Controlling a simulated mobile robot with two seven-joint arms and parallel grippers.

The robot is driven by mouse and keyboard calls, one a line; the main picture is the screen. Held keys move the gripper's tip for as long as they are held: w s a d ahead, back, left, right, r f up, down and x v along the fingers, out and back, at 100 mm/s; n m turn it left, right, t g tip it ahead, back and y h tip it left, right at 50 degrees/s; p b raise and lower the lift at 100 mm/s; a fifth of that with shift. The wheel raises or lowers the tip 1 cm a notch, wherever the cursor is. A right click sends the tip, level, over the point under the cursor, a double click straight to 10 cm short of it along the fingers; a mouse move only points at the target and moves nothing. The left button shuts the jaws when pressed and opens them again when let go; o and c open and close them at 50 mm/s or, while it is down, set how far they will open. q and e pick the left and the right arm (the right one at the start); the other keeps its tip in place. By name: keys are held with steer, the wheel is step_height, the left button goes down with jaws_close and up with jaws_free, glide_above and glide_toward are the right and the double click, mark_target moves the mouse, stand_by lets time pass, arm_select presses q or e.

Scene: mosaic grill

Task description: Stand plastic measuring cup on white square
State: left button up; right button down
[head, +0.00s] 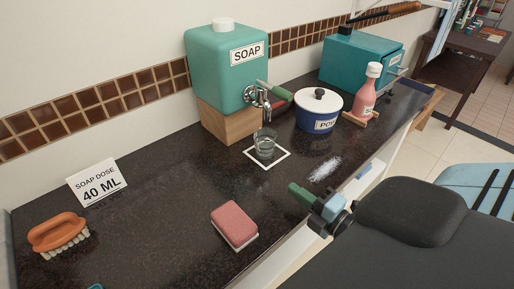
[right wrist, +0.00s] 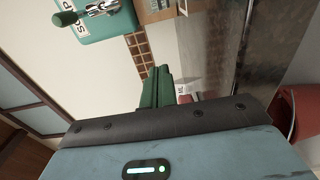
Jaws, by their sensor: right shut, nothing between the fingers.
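The clear plastic measuring cup (head: 265,143) stands upright inside the white square (head: 280,163), a white outline on the dark counter. It is below the tap (head: 262,98) of the teal soap dispenser (head: 212,72). I cannot tell how much liquid is in the cup. My right gripper (head: 293,188) is at the counter's front edge, in front and to the right of the cup, and does not touch it. Its green fingers (right wrist: 156,88) are shut and empty in the right wrist view.
A blue pot (head: 318,112) and a pink bottle (head: 369,95) stand right of the cup. White powder (head: 325,169) lies near my right gripper. A pink sponge (head: 235,224), a brush (head: 58,232) and a "40 ML" sign (head: 97,182) are to the left, with clear counter between.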

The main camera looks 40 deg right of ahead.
steer(key=p, duration=0.2)
glide_toward(261, 145)
steer(key=w+a, duration=0.2)
steer(key=w, duration=0.1)
steer(key=w+a, duration=0.2)
steer(key=w, duration=0.1)
steer(key=w+a, duration=0.2)
steer(key=w, duration=0.1)
steer(key=shift+w+a+r, duration=0.1)
steer(key=shift+w+a, duration=0.15)
steer(key=shift+w, duration=0.15)
steer(key=shift+w+d, duration=0.25)
steer(key=shift+d, duration=0.05)
steer(key=shift+s+d, duration=0.3)
steer(key=shift+d, duration=0.65)
arm_select(q)
steer(key=shift+w+a+r, duration=0.15)
steer(key=shift+w+r, duration=0.8)
steer(key=shift+r, duration=0.25)
arm_select(e)
steer(key=shift+s+d, duration=0.2)
steer(key=shift+d, duration=0.45)
steer(key=shift+d, duration=0.1)
steer(key=shift+s+d, duration=0.2)
steer(key=shift+d, duration=0.65)
arm_select(q)
steer(key=shift+t, duration=0.3)
